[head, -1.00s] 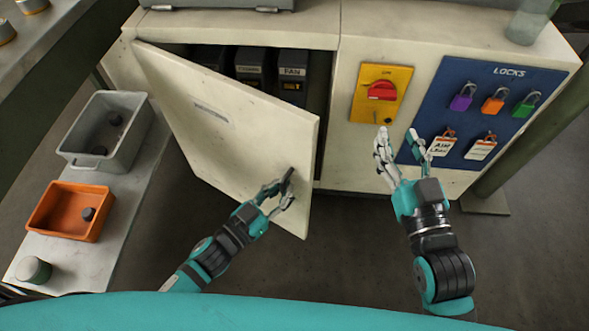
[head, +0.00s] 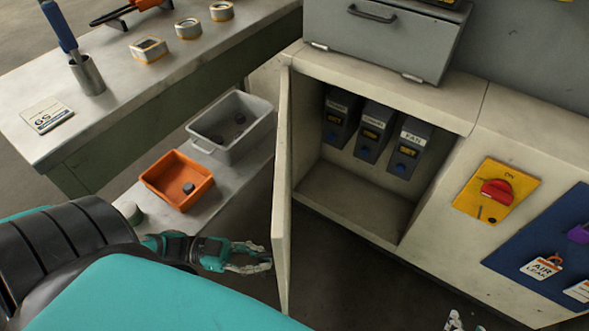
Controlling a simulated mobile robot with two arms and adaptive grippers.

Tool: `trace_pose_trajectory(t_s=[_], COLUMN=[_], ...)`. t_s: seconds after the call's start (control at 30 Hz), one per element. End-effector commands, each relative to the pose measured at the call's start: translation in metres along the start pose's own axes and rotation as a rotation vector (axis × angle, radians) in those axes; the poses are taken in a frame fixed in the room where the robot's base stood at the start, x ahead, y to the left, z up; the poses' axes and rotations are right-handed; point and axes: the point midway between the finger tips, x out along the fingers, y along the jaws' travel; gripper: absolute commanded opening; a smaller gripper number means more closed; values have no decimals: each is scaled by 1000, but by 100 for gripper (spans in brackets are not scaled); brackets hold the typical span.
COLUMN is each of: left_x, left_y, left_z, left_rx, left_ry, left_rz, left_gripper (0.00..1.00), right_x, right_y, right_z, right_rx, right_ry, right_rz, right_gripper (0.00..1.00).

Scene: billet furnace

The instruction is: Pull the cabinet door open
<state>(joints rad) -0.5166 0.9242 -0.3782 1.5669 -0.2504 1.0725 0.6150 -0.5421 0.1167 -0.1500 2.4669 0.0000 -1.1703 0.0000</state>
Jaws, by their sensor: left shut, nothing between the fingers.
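The cream cabinet door (head: 282,200) stands wide open, seen nearly edge-on and swung out from the left side of the cabinet (head: 385,85). Inside the cabinet are dark breaker units, one labelled FAN (head: 408,150), above a bare floor. My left gripper (head: 266,262) is shut and empty beside the outer face of the door, low down. Its fingertips are very close to the door; I cannot tell if they touch it. The door handle is not visible. Only the fingertips of my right gripper (head: 454,321) show at the bottom edge.
To the left, a low shelf holds a grey bin (head: 232,125) and an orange bin (head: 177,180). A metal workbench (head: 110,100) stands behind it. A yellow panel with a red switch (head: 497,192) and a blue lock board (head: 550,250) are at right.

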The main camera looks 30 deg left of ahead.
Motion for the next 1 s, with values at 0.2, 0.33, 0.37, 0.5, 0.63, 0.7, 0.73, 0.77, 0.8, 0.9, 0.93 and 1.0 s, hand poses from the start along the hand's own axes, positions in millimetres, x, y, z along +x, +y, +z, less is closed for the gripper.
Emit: trace_pose_trajectory(t_s=[0.2, 0.33, 0.37, 0.5, 0.63, 0.7, 0.73, 0.77, 0.8, 0.9, 0.93, 1.0], left_x=[-30, -36, -37, -38, -38, -38, -38, -37, -37, -37, -37, -37], left_y=[0, -1, -1, -1, -1, -1, -1, -1, -1, 0, 0, 0], left_z=[0, 0, 0, 0, 0, 0, 0, 0, 0, 0, 0, 0], left_rx=[0, 0, 0, 0, -1, -1, -1, -1, -1, -1, -1, 0], left_ry=[-1, 0, 1, 1, 1, 1, 1, 1, 1, 1, 0, 0], left_rz=[-2, -3, -3, -3, -3, -3, -3, -3, -3, -3, -3, -3], left_gripper=[0, 0, 0, 0, 0, 0, 0, 3, 8, 22, 26, 34], right_x=[-3, -3, -3, -3, -3, -3, -3, -3, -3, -3, -3, -3], right_y=[1, 2, 2, 2, 2, 2, 2, 2, 2, 2, 2, 2], right_z=[10, 13, 13, 14, 14, 14, 14, 14, 14, 14, 14, 14], right_rx=[1, 1, 1, 2, 2, 1, 1, 1, 1, 1, 1, 1], right_ry=[-51, -64, -66, -68, -68, -68, -68, -68, -67, -67, -67, -67], right_rz=[3, 4, 4, 4, 4, 4, 4, 4, 4, 3, 3, 3], right_gripper=[40, 40, 40, 40, 40, 40, 40, 40, 40, 40, 40, 40])
